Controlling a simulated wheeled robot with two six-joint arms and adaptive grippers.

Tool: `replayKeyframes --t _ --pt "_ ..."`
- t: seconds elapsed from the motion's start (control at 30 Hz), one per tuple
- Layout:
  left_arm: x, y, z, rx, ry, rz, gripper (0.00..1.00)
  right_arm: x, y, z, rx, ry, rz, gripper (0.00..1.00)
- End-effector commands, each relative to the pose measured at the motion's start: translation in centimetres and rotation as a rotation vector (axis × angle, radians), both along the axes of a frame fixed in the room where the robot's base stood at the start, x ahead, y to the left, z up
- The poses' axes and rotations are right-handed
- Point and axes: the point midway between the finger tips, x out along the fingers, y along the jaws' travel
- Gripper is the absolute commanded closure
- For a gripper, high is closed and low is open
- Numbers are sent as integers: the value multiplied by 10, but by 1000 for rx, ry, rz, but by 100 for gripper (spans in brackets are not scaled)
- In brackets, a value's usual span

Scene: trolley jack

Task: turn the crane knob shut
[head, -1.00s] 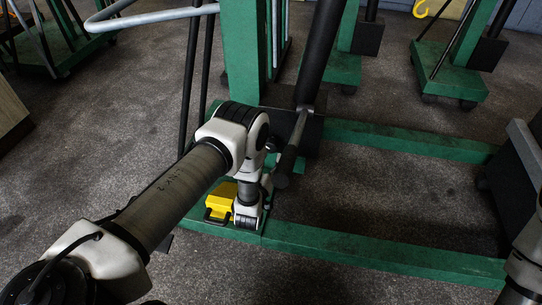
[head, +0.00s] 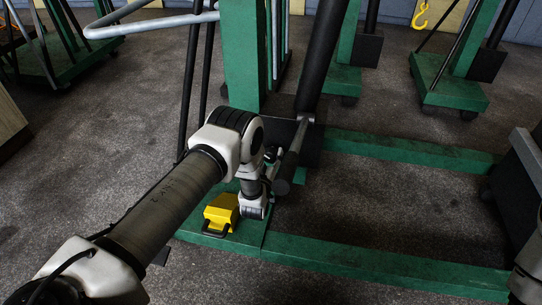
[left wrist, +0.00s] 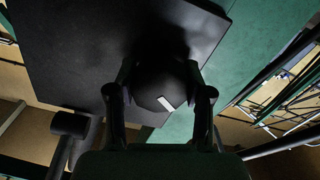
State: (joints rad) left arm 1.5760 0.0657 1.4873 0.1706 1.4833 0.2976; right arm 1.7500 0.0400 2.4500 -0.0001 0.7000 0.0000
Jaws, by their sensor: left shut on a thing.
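The crane knob (left wrist: 160,88) is a dark, faceted round knob with a short white mark on its face, in the middle of the left wrist view. My left gripper (left wrist: 159,100) has one finger on each side of it and is shut on it. Behind the knob is a black block (left wrist: 110,45) against a green post. In the head view my left gripper (head: 271,159) is small, partly hidden by my arm, beside the crane's lower end; the knob cannot be made out clearly there. My right gripper is not in view.
A black lever handle (head: 287,165) stands close to my left wrist. A yellow block (head: 221,212) with a black handle sits on the green base frame (head: 380,262). A thick black cylinder (head: 326,55) and green post (head: 242,55) rise behind. Bare floor lies inside the frame.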

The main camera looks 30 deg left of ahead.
Motion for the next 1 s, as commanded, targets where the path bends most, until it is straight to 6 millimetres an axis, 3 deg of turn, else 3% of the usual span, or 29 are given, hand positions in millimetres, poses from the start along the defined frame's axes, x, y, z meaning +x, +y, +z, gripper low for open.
replayKeyframes --t 0.47,1.0 --pt "0 0 1 156 39 1 84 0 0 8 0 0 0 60" --pt "0 1 1 625 150 0 84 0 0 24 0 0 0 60"
